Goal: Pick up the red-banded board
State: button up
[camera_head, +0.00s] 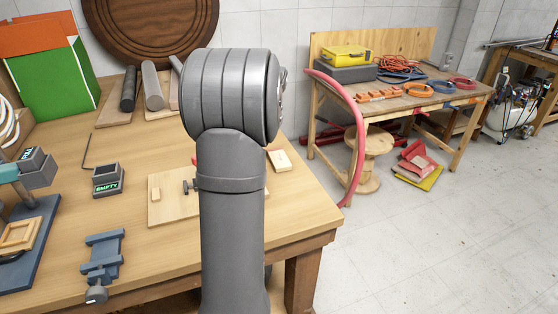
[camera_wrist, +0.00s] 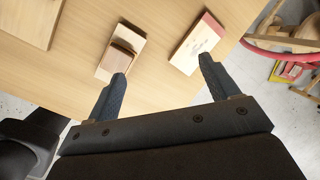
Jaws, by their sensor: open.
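In the head view my arm hides the gripper. A small pale board (camera_head: 280,161) shows right of the arm there, but I cannot tell whether it is the same one.
A pale board with a brown block (camera_wrist: 121,52) on it lies beyond the left finger. The table (camera_head: 150,220) also holds an EMPTY-labelled holder (camera_head: 107,180) and a blue clamp (camera_head: 103,255). A red hose (camera_head: 357,130) hangs past the table's right edge.

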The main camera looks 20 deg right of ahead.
jog(key=s+d+r+m+t, duration=0.1)
jog(key=s+d+r+m, duration=0.2)
jog(key=s+d+m, duration=0.5)
jog(key=m, duration=0.3)
send_over(282, 164)
jog(key=s, duration=0.3)
jog(key=shift+h, duration=0.3)
jog(key=f, duration=1.1)
jog(key=shift+s+d+f, duration=0.1)
jog(key=shift+d+f, duration=0.1)
jog(key=shift+d, duration=0.15)
jog(key=shift+w+a+x, duration=0.1)
jog(key=shift+w+x, duration=0.05)
jog(key=shift+x, duration=0.75)
jog(key=shift+w+a+x, duration=0.15)
jog(key=shift+x, duration=0.75)
jog(key=shift+w+a+x, duration=0.1)
jog(key=shift+w+x, duration=0.05)
jog(key=shift+x, duration=0.75)
jog(key=shift+r, duration=0.2)
jog(key=shift+c, duration=0.4)
jog(key=c, duration=1)
